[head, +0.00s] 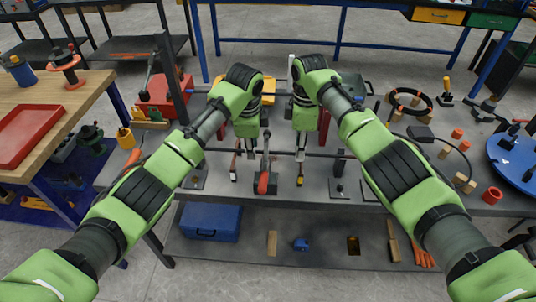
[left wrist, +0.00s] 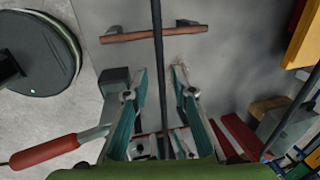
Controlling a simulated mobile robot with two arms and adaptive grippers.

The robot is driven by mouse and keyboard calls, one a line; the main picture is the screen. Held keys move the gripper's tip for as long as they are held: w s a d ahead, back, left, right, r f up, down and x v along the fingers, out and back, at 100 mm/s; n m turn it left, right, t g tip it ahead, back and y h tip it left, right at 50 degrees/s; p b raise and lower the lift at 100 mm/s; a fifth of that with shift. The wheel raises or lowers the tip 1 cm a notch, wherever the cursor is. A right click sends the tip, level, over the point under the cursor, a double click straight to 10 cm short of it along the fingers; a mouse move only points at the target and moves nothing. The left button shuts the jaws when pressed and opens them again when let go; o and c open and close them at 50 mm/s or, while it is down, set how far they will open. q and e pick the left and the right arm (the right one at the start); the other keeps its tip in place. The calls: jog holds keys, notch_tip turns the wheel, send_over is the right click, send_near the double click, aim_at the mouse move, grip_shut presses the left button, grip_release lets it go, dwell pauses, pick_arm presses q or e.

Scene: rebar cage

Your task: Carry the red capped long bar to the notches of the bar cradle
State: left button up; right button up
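A long dark bar (head: 275,153) runs left to right across the table, below both grippers. Its red cap cannot be made out. My left gripper (head: 242,172) is over the bar's left part. In the left wrist view the bar (left wrist: 158,65) passes between the spread fingers (left wrist: 159,85), with a gap on each side. My right gripper (head: 301,172) points down at the bar's right part; its finger gap is not clear. Dark red uprights (head: 324,124) stand right of the right gripper; I cannot tell whether they belong to the bar cradle. No notches can be made out.
A red-handled tool (head: 264,181) lies between the grippers at the table's front. A red box (head: 165,92) stands at the back left, a black ring (head: 411,101) and a blue disc (head: 515,160) at the right. A blue box (head: 210,222) sits on the lower shelf.

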jog(key=shift+r, duration=0.25)
pick_arm(q)
notch_tip(320, 180, up, 12)
jog(key=s, duration=0.2)
jog(key=shift+s+f, duration=0.15)
pick_arm(e)
notch_tip(320, 180, up, 11)
jog(key=shift+r, duration=0.2)
dwell(0.5)
